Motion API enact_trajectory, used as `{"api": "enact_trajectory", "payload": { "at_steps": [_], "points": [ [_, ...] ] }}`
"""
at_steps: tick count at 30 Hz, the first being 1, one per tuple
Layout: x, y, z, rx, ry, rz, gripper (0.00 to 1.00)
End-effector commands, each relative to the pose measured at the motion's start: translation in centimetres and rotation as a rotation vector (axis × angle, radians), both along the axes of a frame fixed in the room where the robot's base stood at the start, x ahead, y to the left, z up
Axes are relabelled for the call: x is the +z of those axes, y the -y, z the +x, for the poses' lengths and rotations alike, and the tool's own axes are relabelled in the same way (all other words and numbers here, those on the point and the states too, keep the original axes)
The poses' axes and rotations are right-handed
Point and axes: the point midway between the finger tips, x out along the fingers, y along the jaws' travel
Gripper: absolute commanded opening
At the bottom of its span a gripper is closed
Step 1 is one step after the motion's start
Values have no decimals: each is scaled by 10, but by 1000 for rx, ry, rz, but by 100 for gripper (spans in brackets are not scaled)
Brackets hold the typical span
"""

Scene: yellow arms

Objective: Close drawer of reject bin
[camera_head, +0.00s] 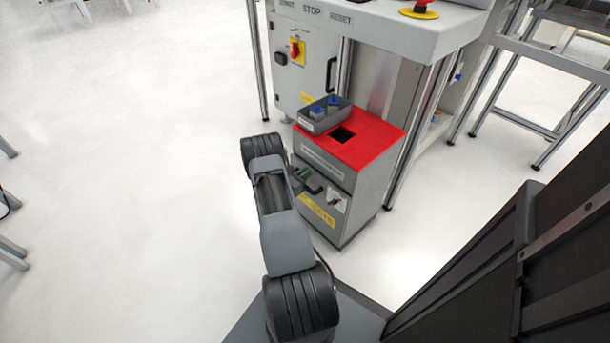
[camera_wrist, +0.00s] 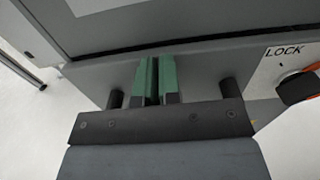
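The reject bin (camera_head: 376,146) is a grey cabinet with a red top and a square hole in it. How far the drawer stands out is hard to tell. My gripper (camera_head: 302,172) is at the drawer front by the handle. In the wrist view its green fingers (camera_wrist: 157,75) are nearly together, with a narrow dark gap and nothing visibly held. Fingertip contact is unclear.
A grey tray (camera_head: 313,126) with blue-topped items sits on the red top. A machine cabinet (camera_head: 303,62) and a table with a red button (camera_head: 418,11) stand behind. The lock knob (camera_wrist: 297,88) is right of my gripper. The floor (camera_head: 130,150) on the left is clear.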

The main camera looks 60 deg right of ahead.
Motion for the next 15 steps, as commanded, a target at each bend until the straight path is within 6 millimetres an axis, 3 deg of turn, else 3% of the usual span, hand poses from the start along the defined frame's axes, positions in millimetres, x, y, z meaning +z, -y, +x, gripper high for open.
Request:
{"api": "enact_trajectory", "payload": {
  "at_steps": [1,9,15],
  "points": [
    [4,7,-2,-9,8,-7,0],
    [5,6,-3,-12,9,-8,0],
    [5,-21,3,-4,4,-6,0]
  ]
}}
